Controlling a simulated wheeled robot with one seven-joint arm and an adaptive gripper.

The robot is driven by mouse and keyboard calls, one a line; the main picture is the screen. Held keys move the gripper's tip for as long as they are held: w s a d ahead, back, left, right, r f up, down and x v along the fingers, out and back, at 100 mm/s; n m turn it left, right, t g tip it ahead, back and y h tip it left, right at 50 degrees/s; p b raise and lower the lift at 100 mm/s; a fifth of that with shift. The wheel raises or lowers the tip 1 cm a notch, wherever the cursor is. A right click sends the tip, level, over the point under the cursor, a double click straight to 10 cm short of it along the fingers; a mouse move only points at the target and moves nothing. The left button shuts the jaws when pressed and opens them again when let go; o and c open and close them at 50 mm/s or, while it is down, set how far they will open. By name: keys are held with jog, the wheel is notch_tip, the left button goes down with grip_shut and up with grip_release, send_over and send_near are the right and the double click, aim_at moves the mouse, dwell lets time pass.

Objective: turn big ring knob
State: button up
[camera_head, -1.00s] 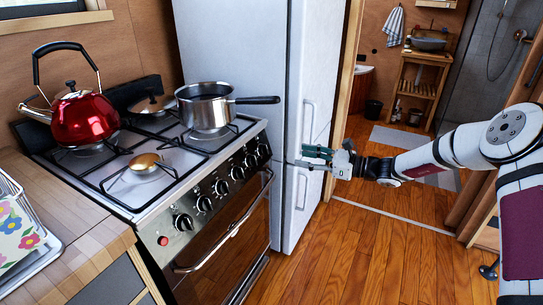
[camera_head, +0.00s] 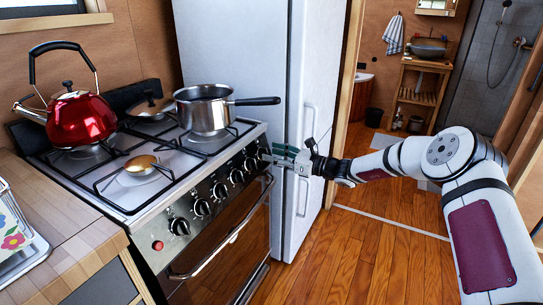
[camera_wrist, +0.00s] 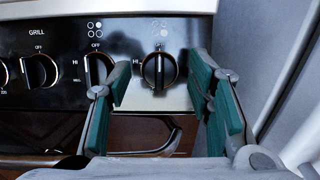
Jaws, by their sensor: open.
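The stove's front panel carries a row of several black knobs. In the wrist view the rightmost knob (camera_wrist: 159,70) has a pale ring, an OFF mark and a burner symbol above it, and its grip stands upright. A second knob (camera_wrist: 98,70) is just left of it, partly behind my left finger, and the GRILL knob (camera_wrist: 40,71) is further left. I cannot tell which of them is the big ring knob. My gripper (camera_wrist: 157,84) is open and empty, its green-padded fingers either side of the rightmost knob, apparently short of it. In the head view my gripper (camera_head: 278,155) is at the panel's right end.
A red kettle (camera_head: 80,118) is at the left. The oven handle (camera_head: 225,234) runs below the knobs. The fridge (camera_head: 235,60) is close on the right.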

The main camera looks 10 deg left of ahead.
jog(key=shift+w+a, duration=0.25)
jog(key=shift+a, duration=0.4)
jog(key=c, duration=1.1)
jog(key=shift+n+b, duration=0.4)
jog(key=shift+b, duration=0.05)
jog(key=shift+s+f+n+g+h+b, duration=0.15)
jog(key=shift+n+g+b, duration=0.95)
jog(key=shift+n, duration=1.45)
jog(key=shift+w+r+n+g+h+b, duration=0.1)
jog(key=shift+n+g+h+b, duration=0.15)
jog(key=shift+n+g+b, duration=1.6)
jog(key=shift+s+f+n+t+h+b, duration=0.15)
jog(key=shift+n+b, duration=0.6)
jog(key=shift+n, duration=2.55)
jog(key=shift+w+r, duration=0.1)
